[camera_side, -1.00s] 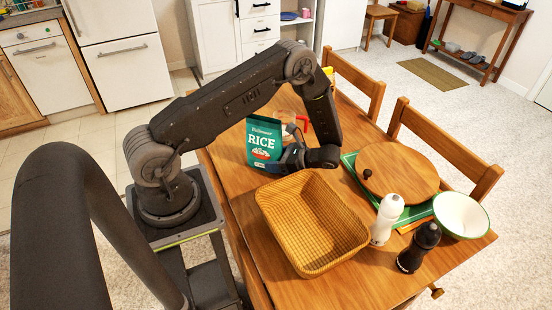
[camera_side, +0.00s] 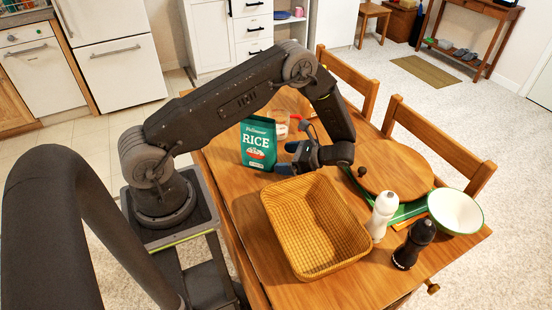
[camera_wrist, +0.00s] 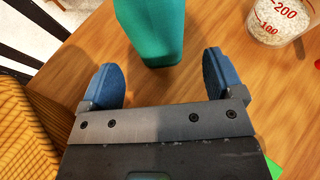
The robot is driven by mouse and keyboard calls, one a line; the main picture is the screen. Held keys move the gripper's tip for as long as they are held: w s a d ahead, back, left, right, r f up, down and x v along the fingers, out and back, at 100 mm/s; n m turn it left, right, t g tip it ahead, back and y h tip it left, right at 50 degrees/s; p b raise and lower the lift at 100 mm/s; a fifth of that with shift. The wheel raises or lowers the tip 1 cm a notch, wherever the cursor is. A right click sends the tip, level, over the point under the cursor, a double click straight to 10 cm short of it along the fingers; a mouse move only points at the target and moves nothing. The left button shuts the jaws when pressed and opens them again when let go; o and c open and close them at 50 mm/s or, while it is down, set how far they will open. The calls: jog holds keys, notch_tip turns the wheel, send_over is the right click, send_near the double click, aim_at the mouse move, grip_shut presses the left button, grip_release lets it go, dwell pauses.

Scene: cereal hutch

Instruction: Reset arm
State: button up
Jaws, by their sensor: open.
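My gripper (camera_side: 290,158) is open and empty above the table, just behind the back edge of the basket. In the wrist view its two blue fingers (camera_wrist: 162,85) are spread wide with bare table between them. The green rice bag (camera_side: 259,143) stands upright on the table to the left of my gripper. In the wrist view the bag (camera_wrist: 152,30) is just beyond the fingertips and apart from them.
The empty wicker basket (camera_side: 268,212) stands in front of my gripper. A measuring cup (camera_wrist: 283,18) stands behind the bag. A round wooden board (camera_side: 395,170), white mill (camera_side: 382,214), black mill (camera_side: 413,244) and white bowl (camera_side: 455,211) are on the right. Chairs line the far side.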

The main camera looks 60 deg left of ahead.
aim_at(276, 156)
jog(key=shift+v, duration=1.2)
jog(key=shift+a, duration=0.1)
jog(key=x, duration=0.7)
jog(key=shift+s+a+f, duration=0.2)
jog(key=shift+s, duration=0.1)
jog(key=shift+r, duration=0.45)
jog(key=d+r+t, duration=0.1)
jog(key=r, duration=0.2)
jog(key=w+d+r+n+h, duration=0.1)
jog(key=r, duration=0.2)
jog(key=w+d+r+n+t+h, duration=0.1)
jog(key=d+r, duration=0.1)
jog(key=r, duration=0.1)
jog(key=shift+r+t, duration=0.1)
jog(key=shift+t, duration=0.2)
jog(key=s+d+r+n+t+h, duration=0.2)
jog(key=s+d+r+t, duration=0.2)
jog(key=r, duration=0.3)
jog(key=s+d+r+n+t+h, duration=0.2)
jog(key=s+d+r+t+h, duration=0.1)
jog(key=d+r, duration=0.3)
jog(key=s+d+r+n+t+h, duration=0.2)
jog(key=s+d+r+t, duration=0.3)
jog(key=r, duration=0.5)
jog(key=shift+s+r+n+h, duration=0.15)
jog(key=shift+s+n+h, duration=0.25)
jog(key=shift+s, duration=0.1)
